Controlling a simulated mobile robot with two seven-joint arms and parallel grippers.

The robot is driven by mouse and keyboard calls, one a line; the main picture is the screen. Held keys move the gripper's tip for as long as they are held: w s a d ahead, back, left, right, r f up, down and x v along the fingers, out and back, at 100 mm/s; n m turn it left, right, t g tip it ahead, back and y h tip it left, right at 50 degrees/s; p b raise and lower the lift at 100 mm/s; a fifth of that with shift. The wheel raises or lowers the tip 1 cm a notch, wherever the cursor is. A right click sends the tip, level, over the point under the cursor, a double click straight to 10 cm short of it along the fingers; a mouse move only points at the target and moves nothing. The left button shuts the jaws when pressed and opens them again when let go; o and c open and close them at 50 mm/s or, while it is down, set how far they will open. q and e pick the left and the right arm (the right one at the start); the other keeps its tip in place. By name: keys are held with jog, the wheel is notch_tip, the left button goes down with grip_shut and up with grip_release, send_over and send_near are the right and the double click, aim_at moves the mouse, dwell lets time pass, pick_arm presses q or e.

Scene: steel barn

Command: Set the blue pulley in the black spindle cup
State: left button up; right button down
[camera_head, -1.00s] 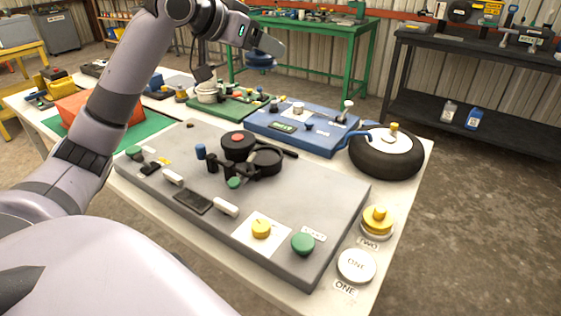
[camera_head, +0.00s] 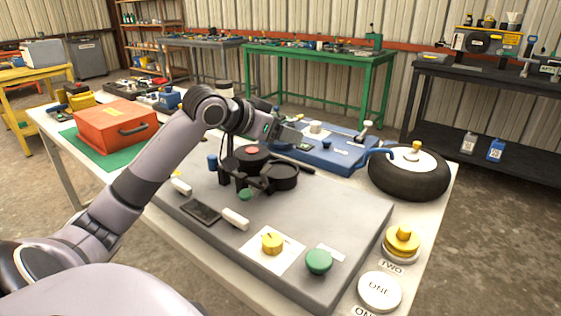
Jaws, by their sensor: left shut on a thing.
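My left gripper (camera_head: 296,137) reaches in from the left and is above the far side of the grey board, in front of the blue panel. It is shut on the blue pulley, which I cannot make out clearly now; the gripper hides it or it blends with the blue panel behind. A round black open cup (camera_head: 281,178), which looks like the spindle cup, stands on the grey board below the gripper. Beside it on the left is a black disc with a red centre (camera_head: 252,154). My right gripper is not in view.
The grey board (camera_head: 335,210) carries a yellow knob (camera_head: 272,243) and a green knob (camera_head: 319,261). A black wheel (camera_head: 408,180) lies to the right, a red-orange box (camera_head: 112,126) to the left. The blue panel (camera_head: 345,155) lies behind.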

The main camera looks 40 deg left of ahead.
pick_arm(q)
jog(key=shift+f, duration=0.8)
notch_tip(320, 180, down, 4)
jog(key=shift+f+b, duration=0.2)
jog(key=shift+b, duration=0.3)
jog(key=o, duration=1.1)
jog(key=shift+o, duration=0.2)
jog(key=shift+s+r, duration=0.1)
jog(key=v, duration=1.1)
jog(key=shift+s+r, duration=0.2)
jog(key=shift+s, duration=0.15)
